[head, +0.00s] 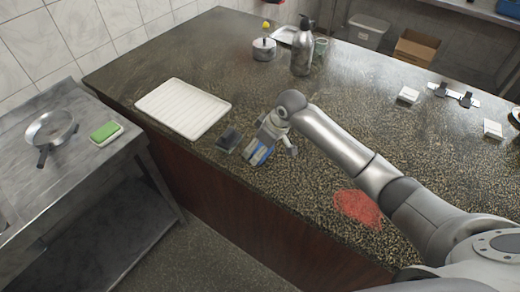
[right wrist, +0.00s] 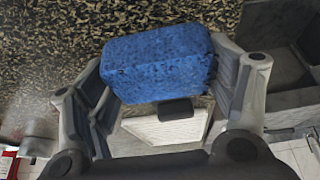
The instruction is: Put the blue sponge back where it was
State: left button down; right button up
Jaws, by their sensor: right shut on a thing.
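The blue sponge (right wrist: 158,64) is between the two fingers of my right gripper (right wrist: 160,80) in the right wrist view. In the head view my right gripper (head: 265,142) is over the front part of the speckled counter, with the sponge (head: 259,155) under it. I cannot tell whether the sponge touches the counter. A small dark block or holder (head: 229,139) lies just left of the gripper; a dark piece (right wrist: 175,110) also shows beyond the sponge in the right wrist view. My left gripper is not in view.
A white ribbed tray (head: 183,107) lies left on the counter (head: 225,60). A red patch (head: 357,207) is near the front edge. A bottle (head: 302,50) and a small pot (head: 264,49) stand behind. A side table holds a pan (head: 51,128) and a green sponge (head: 104,131).

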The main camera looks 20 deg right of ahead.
notch_tip(320, 180, down, 2)
jog(key=shift+s+f+p, duration=0.1)
jog(key=shift+p, duration=0.3)
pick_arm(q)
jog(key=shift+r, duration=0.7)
pick_arm(e)
jog(key=shift+a+f, duration=0.1)
jog(key=shift+f, duration=0.1)
jog(key=o, duration=0.9)
pick_arm(q)
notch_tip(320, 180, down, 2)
jog(key=shift+b, duration=1.1)
pick_arm(e)
jog(key=v, duration=1.2)
